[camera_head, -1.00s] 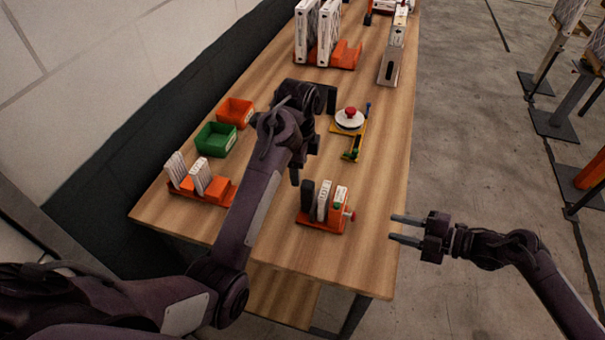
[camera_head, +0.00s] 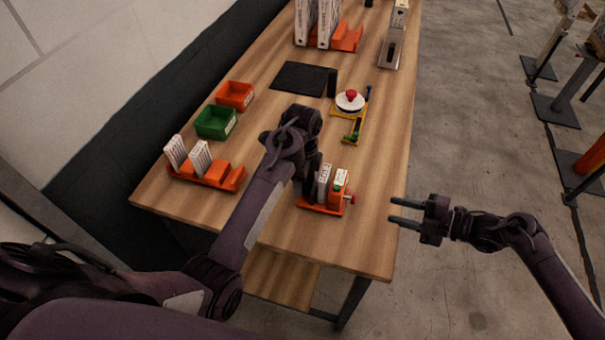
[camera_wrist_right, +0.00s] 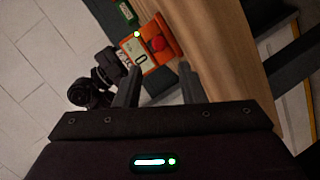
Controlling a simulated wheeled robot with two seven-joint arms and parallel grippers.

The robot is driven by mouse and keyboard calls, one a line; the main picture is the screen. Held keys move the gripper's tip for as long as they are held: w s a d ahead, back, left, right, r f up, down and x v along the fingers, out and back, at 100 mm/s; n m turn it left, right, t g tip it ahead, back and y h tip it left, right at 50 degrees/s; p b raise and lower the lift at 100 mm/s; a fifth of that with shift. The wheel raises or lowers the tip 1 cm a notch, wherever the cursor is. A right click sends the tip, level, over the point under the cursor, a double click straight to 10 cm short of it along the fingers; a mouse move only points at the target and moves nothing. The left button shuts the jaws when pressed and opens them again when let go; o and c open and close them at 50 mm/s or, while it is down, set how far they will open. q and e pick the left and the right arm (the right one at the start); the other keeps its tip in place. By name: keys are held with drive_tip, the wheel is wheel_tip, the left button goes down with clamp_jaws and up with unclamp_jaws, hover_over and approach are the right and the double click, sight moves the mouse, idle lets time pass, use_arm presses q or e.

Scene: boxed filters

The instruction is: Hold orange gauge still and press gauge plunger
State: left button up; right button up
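The orange gauge (camera_head: 320,209) stands near the table's front edge, with upright white pieces in it. Its red plunger (camera_head: 350,199) sticks out to the right; in the right wrist view the gauge (camera_wrist_right: 166,25) shows its orange frame and the plunger (camera_wrist_right: 158,44) as a red disc. My left gripper (camera_head: 309,187) is down at the gauge's left side; its fingers are partly hidden, so I cannot tell whether it grips or touches. My right gripper (camera_head: 391,209) is open and empty, off the table's right edge, apart from the plunger and pointing towards it.
A yellow fixture with a white disc and red knob (camera_head: 350,98) stands behind the gauge. Green (camera_head: 216,123) and orange (camera_head: 235,95) bins and an orange rack (camera_head: 222,178) are at the left. A black mat (camera_head: 304,79) lies behind. The table (camera_head: 375,235) is bare right of the gauge.

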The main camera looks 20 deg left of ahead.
use_arm(q)
drive_tip(key=shift+c, duration=0.2)
clamp_jaws()
use_arm(e)
clamp_jaws()
idle(1.8)
